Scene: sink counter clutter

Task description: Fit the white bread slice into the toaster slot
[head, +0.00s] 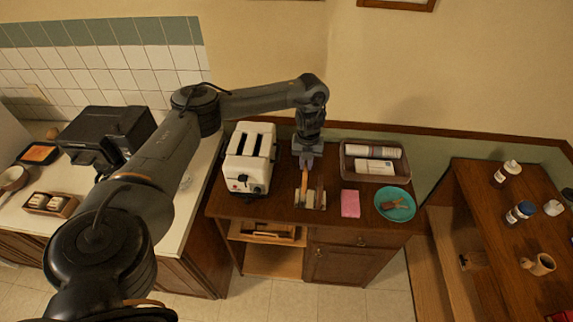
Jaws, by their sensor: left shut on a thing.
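The white toaster (249,160) stands on the wooden cabinet top, with two long dark slots in its top, both looking empty. My left gripper (307,161) points down to the right of the toaster. It is shut on a bread slice (304,187), seen nearly edge-on with a tan-brown crust. The slice hangs over or within a small rack (321,205) holding pale slices. I cannot tell whether the slice is clear of the rack. My right gripper is not in view.
Right of the rack are a pink block (350,204), a teal plate (395,204) and a bin (349,168) of packages. A black machine (108,136) stands on the left counter. A shelf with bottles (519,212) is at the right. A narrow gap separates toaster and rack.

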